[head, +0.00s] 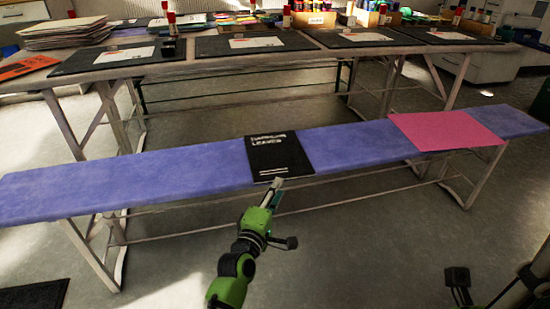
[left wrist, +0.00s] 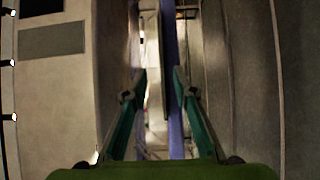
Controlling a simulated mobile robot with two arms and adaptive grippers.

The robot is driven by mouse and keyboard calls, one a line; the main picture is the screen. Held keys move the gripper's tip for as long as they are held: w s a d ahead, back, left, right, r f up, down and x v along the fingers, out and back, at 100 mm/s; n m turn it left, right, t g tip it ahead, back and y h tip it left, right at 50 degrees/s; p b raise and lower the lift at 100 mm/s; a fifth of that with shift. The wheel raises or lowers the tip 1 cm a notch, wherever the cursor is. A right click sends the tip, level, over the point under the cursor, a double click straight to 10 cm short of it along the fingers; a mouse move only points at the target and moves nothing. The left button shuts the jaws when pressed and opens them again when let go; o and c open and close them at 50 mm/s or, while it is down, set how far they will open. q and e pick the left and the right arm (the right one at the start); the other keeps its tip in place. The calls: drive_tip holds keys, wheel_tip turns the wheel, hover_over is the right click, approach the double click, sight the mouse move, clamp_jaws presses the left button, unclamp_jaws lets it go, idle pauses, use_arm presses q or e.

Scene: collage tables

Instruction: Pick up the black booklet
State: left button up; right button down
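The black booklet (head: 278,158) with white lettering lies flat on the blue-purple bench (head: 180,163), its near edge at the bench's front edge. My left gripper (head: 274,190) is just in front of that edge, pointing at it. In the left wrist view my left gripper (left wrist: 159,75) is open, its two green fingers apart. Between them, farther off, show the bench (left wrist: 171,90) edge-on as a purple strip and beside it a thin dark strip, seemingly the booklet (left wrist: 155,85). I see no contact. A dark part at the lower right, seemingly my right gripper (head: 459,285), is unclear.
A pink sheet (head: 447,131) lies farther right on the bench. Behind stands a long table with black mats (head: 254,43), paper stacks (head: 65,34) and wooden boxes (head: 318,20). An orange sheet (head: 25,67) lies at its left end. The floor in front is mostly clear.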

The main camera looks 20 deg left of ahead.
use_arm(q)
drive_tip(key=w+b, duration=0.1)
drive_tip(key=w, duration=0.3)
drive_tip(key=shift+d+f, duration=0.1)
drive_tip(key=shift+f, duration=0.05)
drive_tip(key=shift+c, duration=0.4)
clamp_jaws()
